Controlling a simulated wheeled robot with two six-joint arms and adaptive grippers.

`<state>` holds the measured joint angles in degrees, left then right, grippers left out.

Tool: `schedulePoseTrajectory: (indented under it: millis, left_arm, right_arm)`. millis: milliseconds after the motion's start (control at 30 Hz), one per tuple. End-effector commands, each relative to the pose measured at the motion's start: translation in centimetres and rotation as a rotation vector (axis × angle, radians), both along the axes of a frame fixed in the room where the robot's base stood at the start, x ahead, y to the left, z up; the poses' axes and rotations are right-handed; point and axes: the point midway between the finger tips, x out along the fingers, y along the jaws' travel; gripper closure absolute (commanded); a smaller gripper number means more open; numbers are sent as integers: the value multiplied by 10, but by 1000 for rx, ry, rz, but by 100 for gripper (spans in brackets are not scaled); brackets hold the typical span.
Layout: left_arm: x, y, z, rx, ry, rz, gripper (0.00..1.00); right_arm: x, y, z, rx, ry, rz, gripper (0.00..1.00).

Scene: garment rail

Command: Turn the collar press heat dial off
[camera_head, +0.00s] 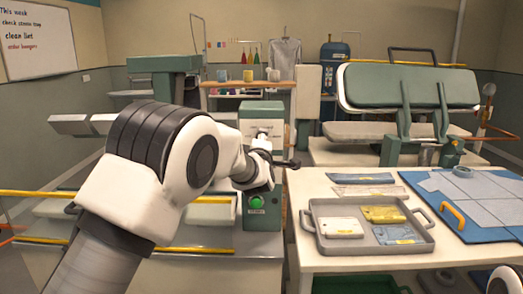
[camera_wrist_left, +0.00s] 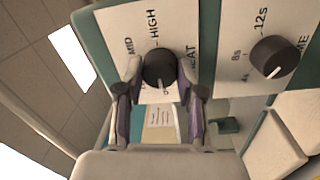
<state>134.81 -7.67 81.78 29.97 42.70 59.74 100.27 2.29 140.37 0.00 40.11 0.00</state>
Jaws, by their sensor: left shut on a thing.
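In the left wrist view, the black round heat dial (camera_wrist_left: 158,68) sits on a white panel (camera_wrist_left: 118,28) lettered MID, HIGH and part of HEAT. A pale mark on its lower edge points down in the picture, and the lettering there is partly hidden. My left gripper (camera_wrist_left: 161,76) is shut on the dial, one finger on each side. In the head view my left arm reaches to the green press unit (camera_head: 263,112), and the dial cannot be made out there.
A second black dial (camera_wrist_left: 275,57), marked 8s and 12s, sits close to the right of the heat dial. A green round button (camera_head: 256,202) is lower on the unit.

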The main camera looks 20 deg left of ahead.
Motion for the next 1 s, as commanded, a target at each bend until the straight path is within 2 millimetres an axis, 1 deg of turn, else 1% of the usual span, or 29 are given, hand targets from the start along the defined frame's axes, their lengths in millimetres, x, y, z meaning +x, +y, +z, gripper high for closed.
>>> schedulePoseTrajectory:
  millis: [33, 100, 500, 533, 600, 867, 1000]
  left_arm:
    - [0, 1, 4, -10, -14, 2, 97]
    - [0, 1, 5, -19, -17, 2, 97]
    - [0, 1, 6, -26, -18, 2, 97]
    - [0, 1, 6, -25, -19, 2, 59]
    - [0, 1, 6, -26, -18, 2, 37]
    - [0, 0, 2, -24, -11, 1, 37]
    - [-7, -2, 1, -24, -8, 0, 37]
  right_arm:
    - [0, 0, -3, 0, 0, 0, 60]
    - [0, 0, -4, 0, 0, 0, 60]
    - [0, 0, -4, 0, 0, 0, 60]
    - [0, 0, -4, 0, 0, 0, 60]
    - [0, 0, -4, 0, 0, 0, 60]
    - [0, 0, -4, 0, 0, 0, 60]
    - [0, 0, -4, 0, 0, 0, 60]
